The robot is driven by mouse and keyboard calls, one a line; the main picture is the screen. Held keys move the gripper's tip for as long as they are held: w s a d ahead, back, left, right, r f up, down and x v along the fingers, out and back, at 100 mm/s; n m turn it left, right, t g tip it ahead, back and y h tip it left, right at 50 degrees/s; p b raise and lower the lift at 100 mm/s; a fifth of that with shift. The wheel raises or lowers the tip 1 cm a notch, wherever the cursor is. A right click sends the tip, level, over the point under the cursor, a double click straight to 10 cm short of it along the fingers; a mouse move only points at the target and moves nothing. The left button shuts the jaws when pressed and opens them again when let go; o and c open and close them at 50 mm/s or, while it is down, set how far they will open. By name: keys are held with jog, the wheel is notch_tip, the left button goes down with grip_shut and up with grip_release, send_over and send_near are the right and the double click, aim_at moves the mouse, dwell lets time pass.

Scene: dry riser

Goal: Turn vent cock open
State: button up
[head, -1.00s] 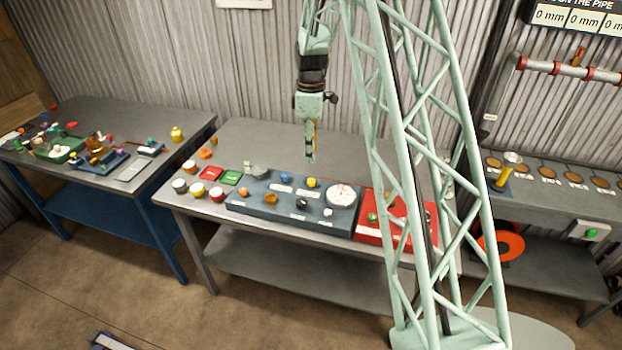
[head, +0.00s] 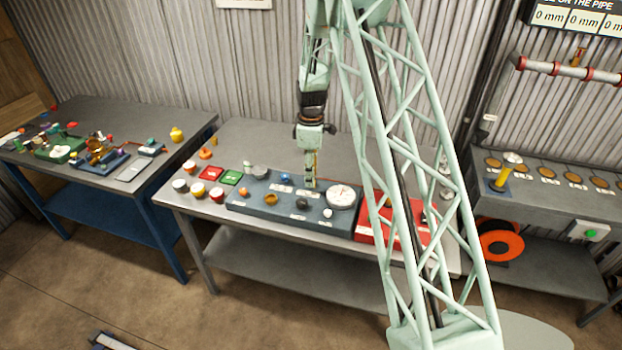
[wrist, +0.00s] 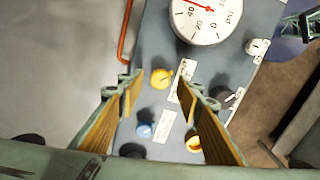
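The blue-grey control panel (head: 262,207) on the middle bench bears several knobs, small white labels and a round gauge (wrist: 208,12). The label text is too small to read, so I cannot tell which knob is the vent cock. My gripper (head: 311,183) points down at the panel's back part in the head view. In the wrist view my gripper (wrist: 159,80) is open, with a yellow knob (wrist: 161,78) between its two fingertips in the picture. Contact is not visible. A blue knob (wrist: 144,130) and an orange-yellow knob (wrist: 193,145) lie nearer the picture's bottom.
A black knob (wrist: 228,97) and a white knob (wrist: 257,47) sit right of my fingers. A red panel (head: 366,226) adjoins the control panel. Several jars and red and green blocks stand left of it. The bench (head: 262,137) behind the panel is mostly clear.

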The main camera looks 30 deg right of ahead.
jog(key=shift+f, duration=0.8)
jog(key=shift+c, duration=0.7)
jog(key=c, duration=0.7)
